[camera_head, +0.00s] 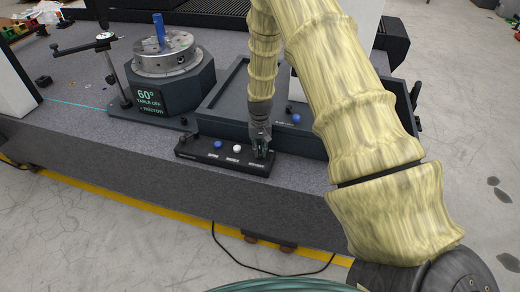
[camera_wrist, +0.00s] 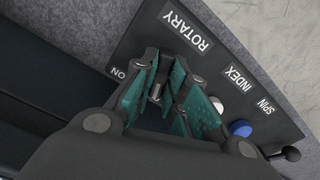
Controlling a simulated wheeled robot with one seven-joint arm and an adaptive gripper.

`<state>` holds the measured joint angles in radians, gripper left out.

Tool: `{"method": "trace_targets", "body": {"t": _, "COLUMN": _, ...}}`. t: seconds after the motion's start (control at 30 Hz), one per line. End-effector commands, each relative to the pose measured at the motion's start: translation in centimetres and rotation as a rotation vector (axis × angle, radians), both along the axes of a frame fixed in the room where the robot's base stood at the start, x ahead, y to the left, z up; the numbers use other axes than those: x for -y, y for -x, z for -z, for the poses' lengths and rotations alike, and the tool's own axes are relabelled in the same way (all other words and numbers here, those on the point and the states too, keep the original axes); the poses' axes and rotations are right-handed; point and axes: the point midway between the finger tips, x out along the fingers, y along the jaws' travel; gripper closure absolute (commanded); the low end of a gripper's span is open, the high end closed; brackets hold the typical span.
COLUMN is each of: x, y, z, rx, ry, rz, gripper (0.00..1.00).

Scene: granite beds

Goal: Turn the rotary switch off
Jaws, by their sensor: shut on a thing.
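The black control box (camera_head: 222,163) lies at the front edge of the granite bed. In the wrist view its panel (camera_wrist: 190,15) carries the labels ROTARY, INDEX and SPIN, with ON beside the switch. My gripper (camera_head: 261,150) is over the right end of the box. In the wrist view its green-padded fingers (camera_wrist: 163,90) close around the small metallic rotary switch (camera_wrist: 155,91) below the ROTARY label. The fingers hide much of the switch, so I cannot tell its exact angle.
A white button (camera_head: 237,149) and a blue button (camera_head: 217,145) sit left of my gripper. A round table (camera_head: 165,55) on a dark base stands behind, its display appearing to read 60° and TABLE OFF. A dark tray (camera_head: 222,95) borders the box. An indicator stand (camera_head: 113,75) is at left.

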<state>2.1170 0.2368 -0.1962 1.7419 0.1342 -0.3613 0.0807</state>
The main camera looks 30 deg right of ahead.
Motion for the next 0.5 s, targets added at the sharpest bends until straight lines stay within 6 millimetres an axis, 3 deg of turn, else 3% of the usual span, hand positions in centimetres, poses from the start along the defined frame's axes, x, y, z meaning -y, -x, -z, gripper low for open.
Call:
{"method": "trace_targets", "body": {"t": 0.43, "x": 0.06, "y": 0.08, "z": 0.01, "rx": -0.001, "ry": 0.000, "rz": -0.011, "gripper": 1.00}}
{"method": "trace_targets", "body": {"t": 0.47, "x": 0.07, "y": 0.08, "z": 0.01, "rx": -0.001, "ry": 0.000, "rz": -0.011, "gripper": 0.82}}
{"method": "trace_targets", "body": {"t": 0.5, "x": 0.07, "y": 0.08, "z": 0.02, "rx": -0.001, "ry": 0.000, "rz": -0.010, "gripper": 0.75}}
